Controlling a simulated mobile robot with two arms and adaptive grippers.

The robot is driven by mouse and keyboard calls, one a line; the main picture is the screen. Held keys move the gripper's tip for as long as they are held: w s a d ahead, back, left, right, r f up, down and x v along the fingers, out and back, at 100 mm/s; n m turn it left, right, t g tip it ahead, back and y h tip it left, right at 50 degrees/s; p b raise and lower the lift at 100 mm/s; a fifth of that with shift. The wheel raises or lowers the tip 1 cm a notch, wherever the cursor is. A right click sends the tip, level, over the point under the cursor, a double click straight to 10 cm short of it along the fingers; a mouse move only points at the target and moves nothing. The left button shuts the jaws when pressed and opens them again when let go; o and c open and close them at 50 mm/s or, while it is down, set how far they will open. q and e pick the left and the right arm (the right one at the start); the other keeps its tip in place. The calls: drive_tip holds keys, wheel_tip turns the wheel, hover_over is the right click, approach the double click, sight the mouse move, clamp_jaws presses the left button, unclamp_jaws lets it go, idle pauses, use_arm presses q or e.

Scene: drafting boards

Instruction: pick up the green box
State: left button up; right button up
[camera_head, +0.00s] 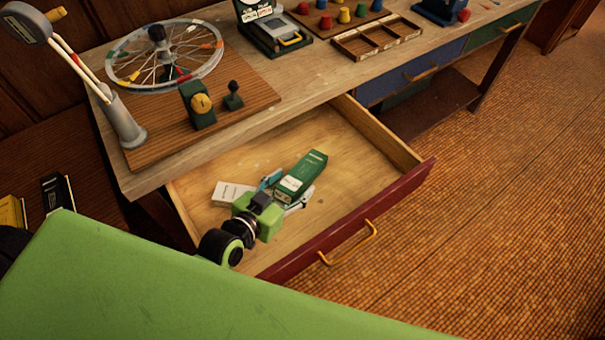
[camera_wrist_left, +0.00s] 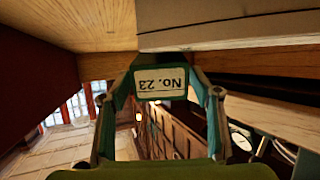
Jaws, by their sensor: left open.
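The green box (camera_head: 302,174) lies in the open drawer (camera_head: 345,135) of the workbench. Its end with a white "No. 23" label (camera_wrist_left: 161,83) faces the left wrist camera and appears upside down. My left gripper (camera_head: 284,193) is inside the drawer at the near end of the box. Its two fingers are open, one on each side of that end, also in the left wrist view (camera_wrist_left: 165,85). I cannot tell whether the fingers touch the box. My right gripper is not in view.
A white box or card (camera_head: 231,192) lies in the drawer left of my gripper. The red drawer front (camera_head: 350,225) has an orange handle (camera_head: 348,243). A spoked wheel (camera_head: 165,55) stands on the bench above. The right side of the drawer is clear.

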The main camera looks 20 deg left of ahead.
sight(301, 172)
use_arm(q)
drive_tip(key=shift+p+x, duration=0.3)
drive_tip(key=shift+x, duration=2.65)
drive_tip(key=shift+r, duration=0.15)
drive_tip(key=shift+c, duration=0.5)
drive_tip(key=shift+a, duration=0.1)
drive_tip(key=c, duration=1.4)
drive_tip(key=shift+c, duration=0.2)
drive_tip(key=shift+r, duration=0.15)
